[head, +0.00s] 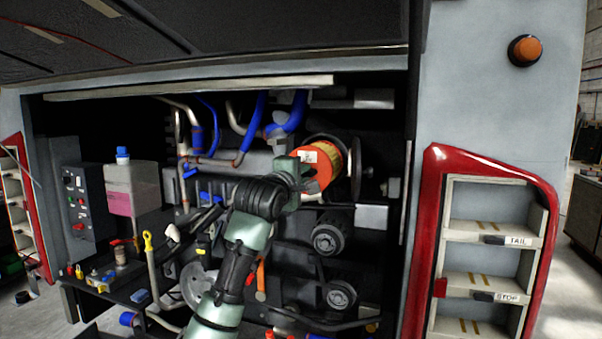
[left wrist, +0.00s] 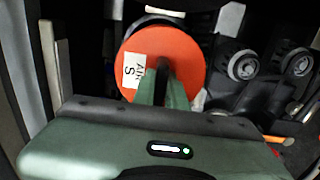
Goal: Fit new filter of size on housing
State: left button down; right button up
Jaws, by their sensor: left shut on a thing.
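The filter (head: 324,166) is an orange-red cylinder end with a yellowish pleated body and a small white label. In the head view it sits at the upper middle of the open engine bay. In the left wrist view its orange face (left wrist: 190,62) fills the upper middle, and the label shows an S. My left gripper (head: 298,172) is shut on the filter at its near end. A dark round part (head: 357,170), perhaps the housing, stands just behind the filter's right end. I cannot tell whether they touch. My right gripper is out of view.
Two dark pulleys (head: 328,238) sit below the filter. Blue hoses (head: 255,122) run above left. A pink fluid tank (head: 132,190) and a control box (head: 84,195) stand at the left. A red-framed tail light panel (head: 428,240) borders the bay on the right.

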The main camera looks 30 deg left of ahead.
pick_arm(q)
jog(key=shift+p+x, duration=0.4)
jog(key=shift+x, duration=0.55)
jog(key=shift+r, duration=0.15)
jog(key=shift+w+a+r+p, duration=0.1)
jog(key=shift+w+p, duration=0.2)
jog(key=shift+p+x, duration=1.3)
jog(key=shift+x, duration=0.8)
jog(key=shift+w+a+p, duration=0.1)
jog(key=shift+w+p, duration=0.3)
jog(key=shift+w, duration=0.35)
